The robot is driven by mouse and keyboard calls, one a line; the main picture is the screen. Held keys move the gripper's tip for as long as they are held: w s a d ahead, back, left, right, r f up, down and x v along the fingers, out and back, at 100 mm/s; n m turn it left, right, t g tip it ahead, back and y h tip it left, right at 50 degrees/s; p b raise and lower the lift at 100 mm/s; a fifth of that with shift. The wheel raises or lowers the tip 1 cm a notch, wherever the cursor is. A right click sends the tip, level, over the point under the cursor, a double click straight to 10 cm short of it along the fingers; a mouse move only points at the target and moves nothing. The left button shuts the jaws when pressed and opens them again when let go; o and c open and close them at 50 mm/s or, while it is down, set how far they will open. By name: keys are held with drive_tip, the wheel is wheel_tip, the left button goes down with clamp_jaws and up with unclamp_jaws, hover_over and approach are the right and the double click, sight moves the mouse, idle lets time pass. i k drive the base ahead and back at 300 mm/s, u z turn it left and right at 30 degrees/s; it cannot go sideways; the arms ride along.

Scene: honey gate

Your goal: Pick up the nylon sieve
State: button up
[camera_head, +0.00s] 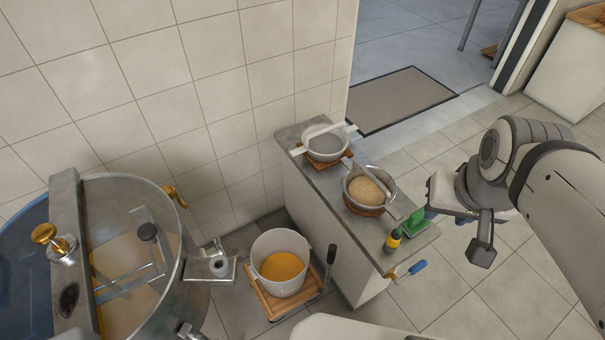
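Two round sieve-like vessels stand on the narrow grey counter (352,212). The farther one (325,144) is pale with a grey mesh-like inside and a light bar across its rim, and looks like the nylon sieve. The nearer one (352,196) is metallic, holds a tan mass and has a bar across its right side. Each rests on a brown wooden support. My gripper (478,228) is in the air to the right of the counter, apart from both vessels. Its fingers are only partly visible, so its opening is unclear.
The tiled floor at right is clear.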

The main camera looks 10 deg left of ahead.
sight(323, 142)
drive_tip(key=z, duration=1.25)
drive_tip(key=i, duration=1.65)
